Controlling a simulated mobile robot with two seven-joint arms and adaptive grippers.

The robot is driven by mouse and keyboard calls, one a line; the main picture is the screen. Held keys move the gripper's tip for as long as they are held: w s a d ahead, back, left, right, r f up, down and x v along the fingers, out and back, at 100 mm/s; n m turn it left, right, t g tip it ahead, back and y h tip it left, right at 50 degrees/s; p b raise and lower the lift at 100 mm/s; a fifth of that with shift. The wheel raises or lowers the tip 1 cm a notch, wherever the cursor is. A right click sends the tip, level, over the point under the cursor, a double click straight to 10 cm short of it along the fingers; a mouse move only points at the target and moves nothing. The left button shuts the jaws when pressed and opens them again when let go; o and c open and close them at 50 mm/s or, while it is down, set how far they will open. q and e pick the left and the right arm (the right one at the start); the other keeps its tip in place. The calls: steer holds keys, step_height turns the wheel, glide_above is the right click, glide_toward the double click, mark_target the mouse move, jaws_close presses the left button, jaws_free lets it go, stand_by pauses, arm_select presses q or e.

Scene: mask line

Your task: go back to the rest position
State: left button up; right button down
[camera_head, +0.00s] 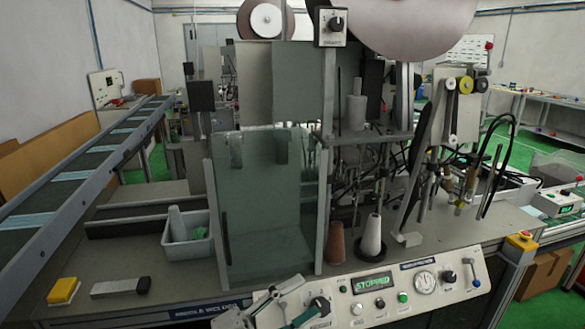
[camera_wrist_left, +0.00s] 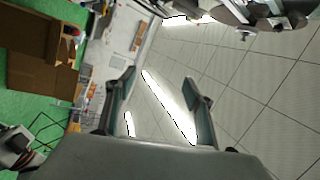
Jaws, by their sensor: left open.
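My left gripper (camera_head: 303,312) shows at the bottom edge of the head view, in front of the machine's control panel (camera_head: 415,284), partly cut off by the frame. In the left wrist view its two fingers (camera_wrist_left: 162,92) stand wide apart with nothing between them. Behind them are ceiling tiles and long lights, so the wrist camera looks upward. My right gripper shows in neither view.
The mask machine's clear guard (camera_head: 270,205) stands behind the panel. A grey bin (camera_head: 188,250) holds a grey cone and something green. A yellow block (camera_head: 63,291) lies at the front left. A conveyor (camera_head: 70,180) runs along the left. The display (camera_head: 372,283) reads STOPPED.

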arm_select(q)
steer(key=s+a+f+n+t+y, duration=0.1)
steer(key=a+f+n+t+y, duration=0.2)
steer(key=a+f+n+y, duration=0.5)
steer(key=s+a+f+n+t+y, duration=0.25)
steer(key=a+f+n+y, duration=0.35)
steer(key=f+n, duration=0.45)
steer(key=s+a+f+n+g+y, duration=0.1)
steer(key=s+a+f+n+g, duration=0.1)
steer(key=s+a+f, duration=0.3)
steer(key=s+a+f+n+g+y, duration=0.2)
steer(key=s+a+f+n, duration=0.1)
steer(key=s+f, duration=0.5)
step_height(320, 180, down, 2)
steer(key=shift+s+a+f, duration=0.1)
steer(key=shift+s+a, duration=0.2)
steer(key=shift+a, duration=0.55)
steer(key=shift+g, duration=0.25)
